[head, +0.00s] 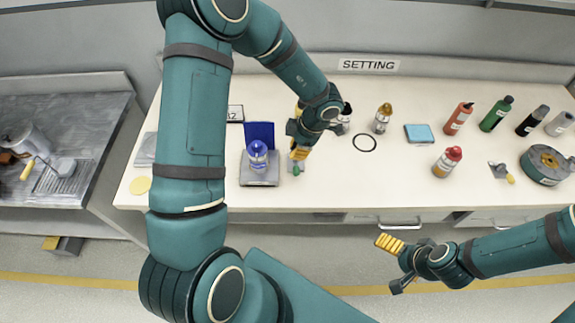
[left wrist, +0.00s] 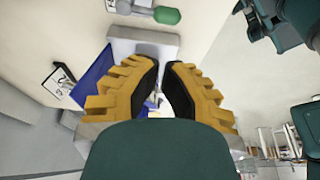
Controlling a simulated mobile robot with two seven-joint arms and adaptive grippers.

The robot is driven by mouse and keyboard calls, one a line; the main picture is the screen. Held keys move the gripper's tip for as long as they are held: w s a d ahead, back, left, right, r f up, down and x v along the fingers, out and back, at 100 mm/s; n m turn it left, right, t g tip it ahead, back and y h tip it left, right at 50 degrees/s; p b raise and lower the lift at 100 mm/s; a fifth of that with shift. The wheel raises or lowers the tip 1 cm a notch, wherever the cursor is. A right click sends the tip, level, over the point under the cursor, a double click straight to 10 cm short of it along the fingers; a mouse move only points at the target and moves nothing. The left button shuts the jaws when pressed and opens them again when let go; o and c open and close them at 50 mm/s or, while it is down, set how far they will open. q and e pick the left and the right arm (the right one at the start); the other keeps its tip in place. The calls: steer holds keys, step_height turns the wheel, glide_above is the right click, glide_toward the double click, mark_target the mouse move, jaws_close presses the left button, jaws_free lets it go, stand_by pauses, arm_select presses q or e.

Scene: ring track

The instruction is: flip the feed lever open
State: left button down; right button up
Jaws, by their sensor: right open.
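A green knob (head: 296,170) sits at the front of the table below my left gripper and looks like the feed lever's end. In the left wrist view the green knob (left wrist: 167,15) lies beyond the fingertips at the top, on a pale arm. My left gripper (head: 298,132) is over the table just behind the knob; its yellow fingers (left wrist: 162,65) show a narrow gap with nothing held, apart from the knob. Its arm and fingers hide part of the lever's mount. My right gripper (head: 397,262) is open and empty in front of the table.
A blue-capped device (head: 258,155) on a grey base with a blue panel (head: 259,132) stands close left of my left gripper. A red-capped bottle (head: 447,162), a blue pad (head: 419,133) and several bottles are to the right. The middle front table is clear.

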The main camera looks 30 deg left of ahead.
mark_target(296, 166)
arm_select(q)
steer(key=b+x, duration=0.2)
steer(key=x, duration=0.8)
steer(key=shift+f, duration=0.1)
